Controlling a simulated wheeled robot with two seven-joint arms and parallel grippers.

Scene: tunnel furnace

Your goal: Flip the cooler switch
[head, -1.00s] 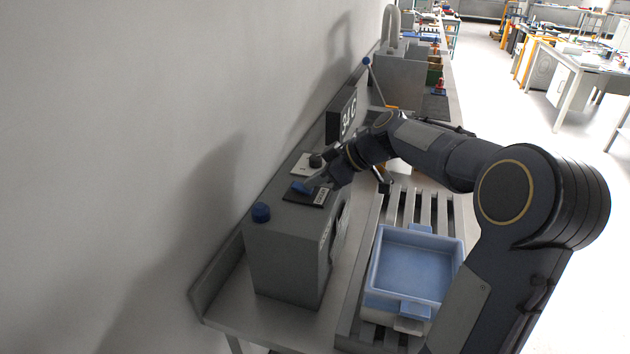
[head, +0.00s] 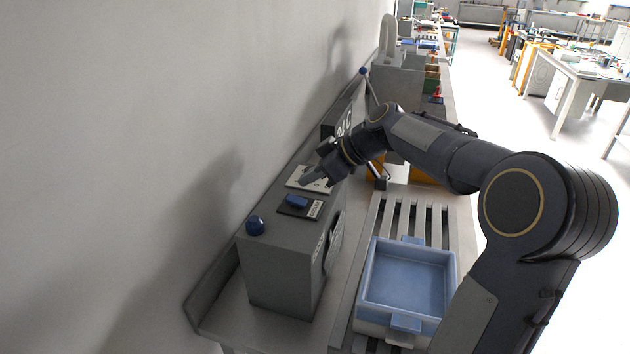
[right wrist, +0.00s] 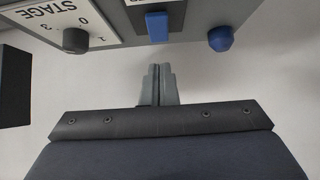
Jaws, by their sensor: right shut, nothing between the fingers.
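The cooler switch (head: 297,202) is a blue rocker on a dark, white-lettered plate on top of the grey control box (head: 285,265). It also shows at the top of the right wrist view (right wrist: 157,26). My right gripper (head: 309,181) is shut and empty. In the head view it is over the white stage plate (head: 295,182), just beyond the switch and apart from it. In the right wrist view its closed fingertips (right wrist: 158,68) point toward the switch, with a gap between. I cannot tell which way the rocker is tilted. My left gripper is out of view.
A blue round button (head: 255,225) sits on the box's near end. The dark stage knob (right wrist: 75,40) is beside the switch in the wrist view. A blue tray (head: 405,325) lies on the slatted conveyor (head: 375,220) to the right. A wall runs along the left.

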